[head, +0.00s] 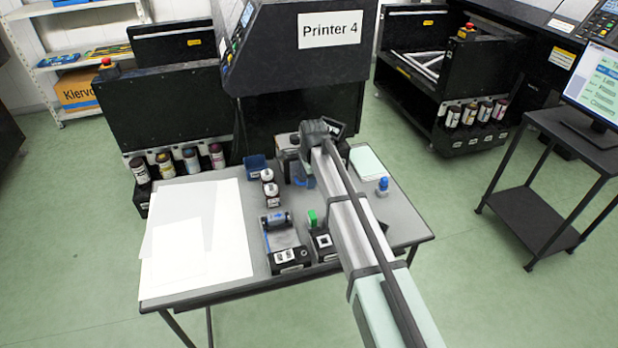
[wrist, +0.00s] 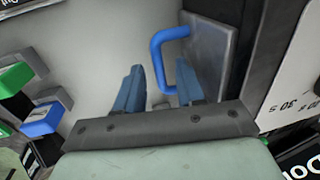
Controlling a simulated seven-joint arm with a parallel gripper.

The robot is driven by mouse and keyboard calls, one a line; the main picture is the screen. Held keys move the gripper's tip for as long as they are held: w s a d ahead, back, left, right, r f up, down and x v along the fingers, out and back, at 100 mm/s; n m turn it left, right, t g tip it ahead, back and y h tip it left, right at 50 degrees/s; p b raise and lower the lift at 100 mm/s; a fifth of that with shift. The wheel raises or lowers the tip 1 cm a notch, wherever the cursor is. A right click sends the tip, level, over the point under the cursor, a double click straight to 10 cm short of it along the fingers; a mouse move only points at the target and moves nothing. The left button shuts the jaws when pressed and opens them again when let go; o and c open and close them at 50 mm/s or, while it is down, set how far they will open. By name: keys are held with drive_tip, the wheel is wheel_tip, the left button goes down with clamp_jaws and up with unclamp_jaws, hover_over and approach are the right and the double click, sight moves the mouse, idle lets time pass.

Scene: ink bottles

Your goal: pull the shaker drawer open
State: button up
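In the wrist view, a blue U-shaped handle (wrist: 157,55) stands out from a grey metal panel (wrist: 212,50), which looks like the shaker drawer's front. The panel sits against a dark housing with a white label (wrist: 292,80). My gripper (wrist: 160,68) is open, its two blue fingers apart. The handle's long bar appears between the fingers; its lower end passes behind the right finger. I cannot tell whether a finger touches it. In the head view, my arm hides most of the shaker and the gripper.
The grey table (head: 190,292) holds white sheets (head: 195,235) at left, two small bottles (head: 270,190), a blue-and-black device (head: 283,240), a green-and-black device (head: 318,235) close to my arm, and a blue-capped bottle (head: 383,187) at right. The printer (head: 300,60) stands behind.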

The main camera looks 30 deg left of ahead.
drive_tip(key=shift+c, duration=0.3)
clamp_jaws()
idle(0.4)
